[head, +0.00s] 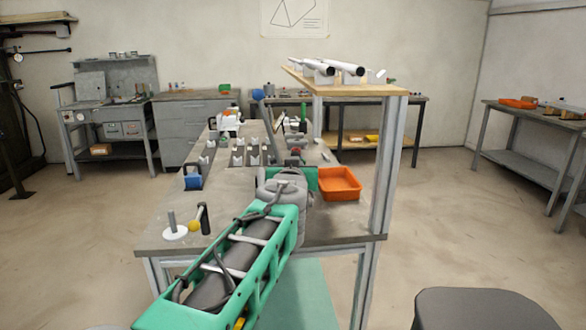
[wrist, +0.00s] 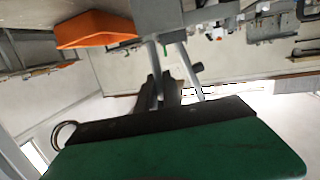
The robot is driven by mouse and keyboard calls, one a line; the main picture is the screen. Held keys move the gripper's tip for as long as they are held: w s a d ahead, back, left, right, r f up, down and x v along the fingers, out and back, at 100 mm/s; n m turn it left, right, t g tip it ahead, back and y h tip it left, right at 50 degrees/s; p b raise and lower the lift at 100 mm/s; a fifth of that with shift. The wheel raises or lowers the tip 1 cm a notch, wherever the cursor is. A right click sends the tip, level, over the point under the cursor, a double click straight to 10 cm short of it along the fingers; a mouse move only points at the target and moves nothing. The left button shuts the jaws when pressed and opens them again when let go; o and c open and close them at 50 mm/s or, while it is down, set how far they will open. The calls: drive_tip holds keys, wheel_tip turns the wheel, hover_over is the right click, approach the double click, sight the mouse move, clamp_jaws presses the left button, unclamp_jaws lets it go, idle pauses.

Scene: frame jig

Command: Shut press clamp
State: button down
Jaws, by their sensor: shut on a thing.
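In the head view my green arm reaches over the bench (head: 240,190) from the front. My gripper's fingers are hidden there behind the grey wrist, left of the orange tray (head: 340,184). In the wrist view my gripper (wrist: 166,92) shows beyond a broad green and black body; its dark fingers are close together. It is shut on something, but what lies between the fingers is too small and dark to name. I cannot pick out the press clamp for certain. A small red and dark part (head: 297,153) shows just beyond the wrist.
A raised wooden shelf (head: 345,88) with tubes and its metal post (head: 389,165) stand right of the arm. A blue fixture (head: 193,178), a white-based peg (head: 174,230) and a black-handled tool (head: 205,218) are at left. White V-shaped blocks (head: 238,158) stand mid-bench.

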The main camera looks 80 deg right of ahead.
drive_tip(key=c, duration=1.5)
unclamp_jaws()
drive_tip(key=shift+w, duration=0.1)
drive_tip(key=a+r, duration=0.1)
drive_tip(key=a, duration=0.6)
drive_tip(key=shift+a, duration=0.4)
drive_tip(key=shift+r, duration=0.1)
